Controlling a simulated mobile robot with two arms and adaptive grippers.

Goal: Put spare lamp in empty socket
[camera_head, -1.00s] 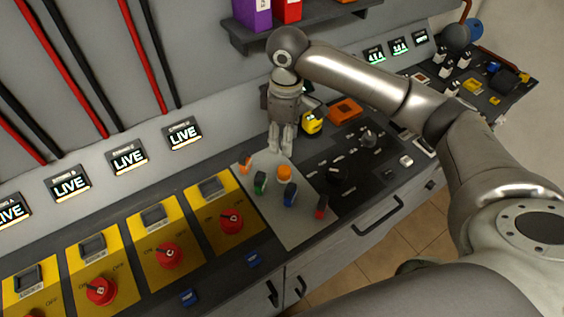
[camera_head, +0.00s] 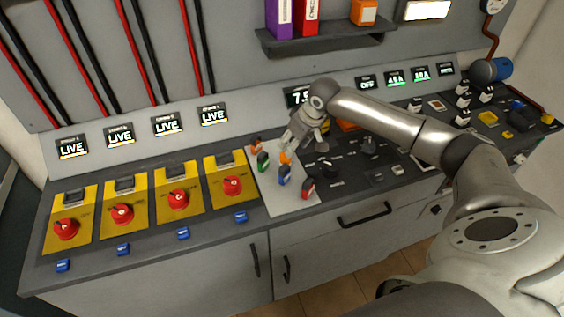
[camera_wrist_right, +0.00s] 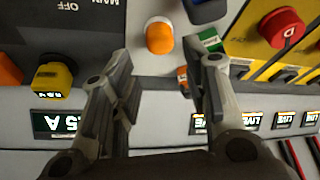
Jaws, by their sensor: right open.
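My right gripper (camera_head: 291,146) is over the back part of a pale grey panel (camera_head: 289,206), tilted downward. In the right wrist view its two fingers (camera_wrist_right: 158,56) are spread with nothing between them. A small orange domed piece (camera_wrist_right: 159,36) stands upright on the panel just beyond the fingertips, apart from them; it also shows in the head view (camera_head: 285,158). It looks lamp-like, but I cannot tell whether it is the spare lamp. I cannot make out an empty socket. My left gripper is not in view.
Green (camera_head: 263,161), blue (camera_head: 284,176) and red (camera_head: 307,188) pieces stand close by on the panel. Yellow switch plates with red knobs (camera_head: 232,185) lie to the left. A yellow piece (camera_wrist_right: 53,76) is beside the gripper. A shelf (camera_head: 325,40) hangs above.

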